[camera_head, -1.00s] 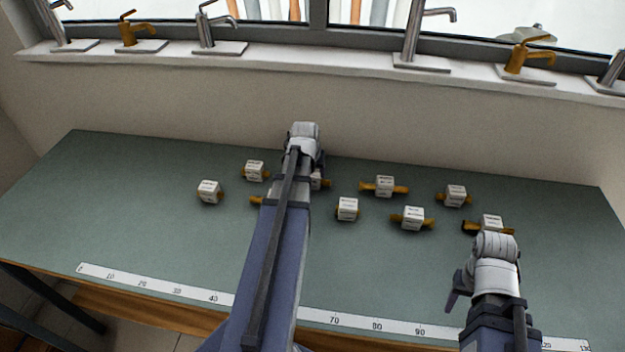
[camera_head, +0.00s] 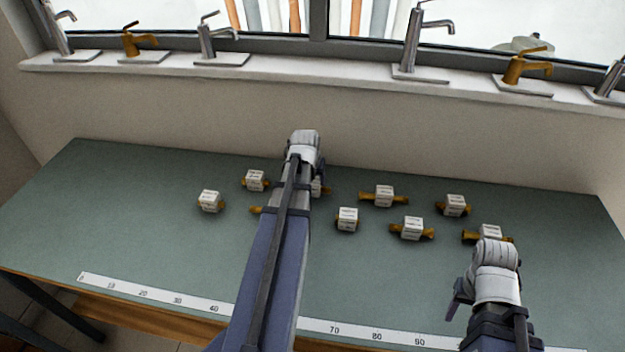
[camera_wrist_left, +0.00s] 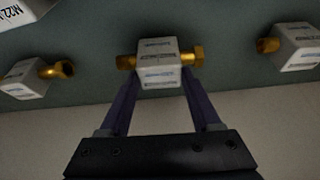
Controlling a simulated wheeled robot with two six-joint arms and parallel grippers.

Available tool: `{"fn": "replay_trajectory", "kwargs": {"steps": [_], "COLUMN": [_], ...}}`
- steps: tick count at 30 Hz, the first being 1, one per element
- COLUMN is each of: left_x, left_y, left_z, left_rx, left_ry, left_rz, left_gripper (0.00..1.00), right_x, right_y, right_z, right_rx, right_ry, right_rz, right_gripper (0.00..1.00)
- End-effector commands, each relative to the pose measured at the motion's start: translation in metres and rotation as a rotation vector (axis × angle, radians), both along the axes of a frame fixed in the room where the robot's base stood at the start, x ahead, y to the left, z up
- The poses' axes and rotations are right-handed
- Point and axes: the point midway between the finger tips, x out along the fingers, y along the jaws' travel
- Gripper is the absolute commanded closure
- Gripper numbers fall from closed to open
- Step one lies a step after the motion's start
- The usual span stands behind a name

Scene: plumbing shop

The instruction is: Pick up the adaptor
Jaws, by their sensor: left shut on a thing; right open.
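Several brass adaptors with white labelled blocks lie on the green table. In the left wrist view, one adaptor (camera_wrist_left: 158,65) has its white block between the two fingers of my left gripper (camera_wrist_left: 158,82), which is shut on it. Brass ends stick out on both sides. In the head view my left arm hides most of this adaptor (camera_head: 317,187); I cannot tell whether it is lifted. My right gripper (camera_head: 460,297) is open at the front right, in front of another adaptor (camera_head: 490,233).
Other adaptors stand close by: one to the left (camera_head: 255,180), one in front (camera_head: 347,219) and one to the right (camera_head: 384,195). A white ruler strip (camera_head: 180,300) runs along the front edge. Taps line the windowsill (camera_head: 300,80). The table's left side is clear.

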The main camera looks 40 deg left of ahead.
Motion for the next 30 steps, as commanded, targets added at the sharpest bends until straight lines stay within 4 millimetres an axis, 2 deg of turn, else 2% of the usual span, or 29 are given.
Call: {"fn": "replay_trajectory", "kwargs": {"steps": [1,16,21,30], "left_x": [0.000,0.000,0.000,0.002], "left_y": [0.000,0.000,0.000,-0.004], "left_z": [0.010,0.082,0.091,0.090], "left_rx": [0.000,0.000,0.000,0.000], "left_ry": [0.000,0.000,0.000,0.000], "left_rz": [0.000,0.000,0.000,-0.010], "left_gripper": [0.99,0.99,0.99,0.99], "right_x": [0.000,0.000,0.000,0.000], "right_y": [0.000,0.000,0.000,0.000], "right_z": [0.010,0.082,0.091,0.090], "right_rx": [0.000,0.000,0.000,0.000], "right_ry": [0.000,0.000,0.000,0.000], "right_rz": [0.000,0.001,0.002,0.002], "right_gripper": [0.50,0.50,0.50,0.50]}}
